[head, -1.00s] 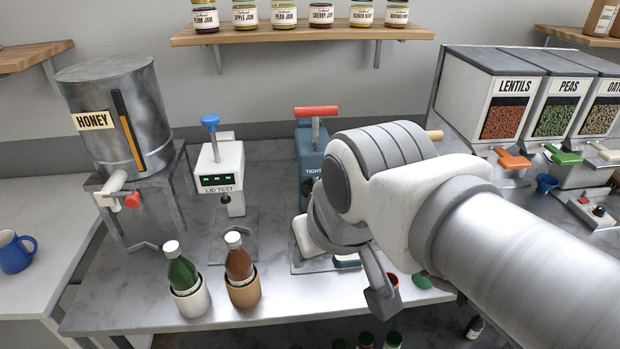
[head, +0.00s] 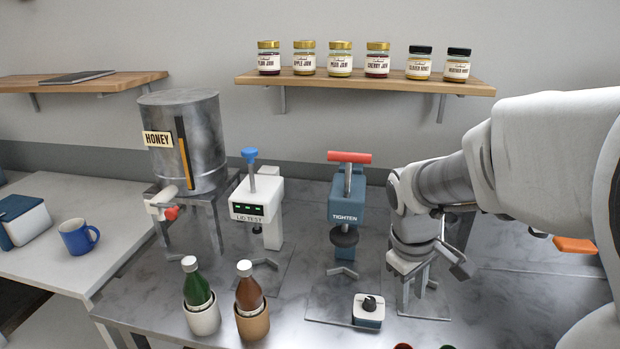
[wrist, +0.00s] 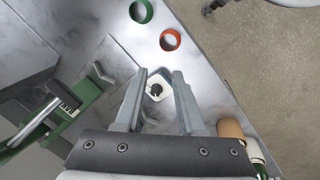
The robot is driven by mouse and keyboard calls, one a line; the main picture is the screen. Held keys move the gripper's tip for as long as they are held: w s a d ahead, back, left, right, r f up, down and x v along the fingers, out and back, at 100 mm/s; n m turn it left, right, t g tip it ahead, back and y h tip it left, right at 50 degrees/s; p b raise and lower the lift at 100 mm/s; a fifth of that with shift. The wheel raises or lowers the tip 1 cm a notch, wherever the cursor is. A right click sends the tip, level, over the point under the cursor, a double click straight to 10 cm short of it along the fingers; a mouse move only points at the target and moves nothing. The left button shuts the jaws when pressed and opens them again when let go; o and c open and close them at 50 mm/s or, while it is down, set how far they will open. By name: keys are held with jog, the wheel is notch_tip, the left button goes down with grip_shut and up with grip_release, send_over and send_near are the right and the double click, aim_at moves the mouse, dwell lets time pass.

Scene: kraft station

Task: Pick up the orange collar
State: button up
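The orange collar (wrist: 170,40) is a ring lying on the metal table near its edge in the wrist view. Only a red-orange sliver of it shows at the bottom edge of the head view (head: 403,346). A green collar (wrist: 141,11) lies close beside it. My gripper (wrist: 158,74) is open with nothing held between its fingers. In the wrist picture the orange collar appears beyond the fingertips, slightly right of centre, apart from them. In the head view my gripper (head: 420,308) points down, right of the blue tighten machine (head: 346,204).
A small white box with a black knob (head: 368,310) stands on the table in front of the tighten machine. A green bottle (head: 197,285) and a brown bottle (head: 249,290) stand in holders. The lid tester (head: 257,205) and honey tank (head: 187,140) stand at left.

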jog(key=b, duration=0.2)
send_over(411, 348)
jog(key=a, duration=0.1)
jog(key=a+x, duration=0.1)
jog(key=x, duration=0.6)
jog(key=s+a+x, duration=0.1)
jog(key=x, duration=0.3)
jog(key=shift+w+a+f, duration=0.1)
jog(key=shift+a+f, duration=0.15)
jog(key=shift+f, duration=0.45)
jog(key=x, duration=0.2)
jog(key=s+x, duration=0.1)
jog(key=x, duration=0.1)
jog(key=shift+d+f+b, duration=0.1)
jog(key=shift+b, duration=0.3)
jog(key=shift+w+d+f, duration=0.15)
jog(key=shift+f, duration=0.35)
grip_shut()
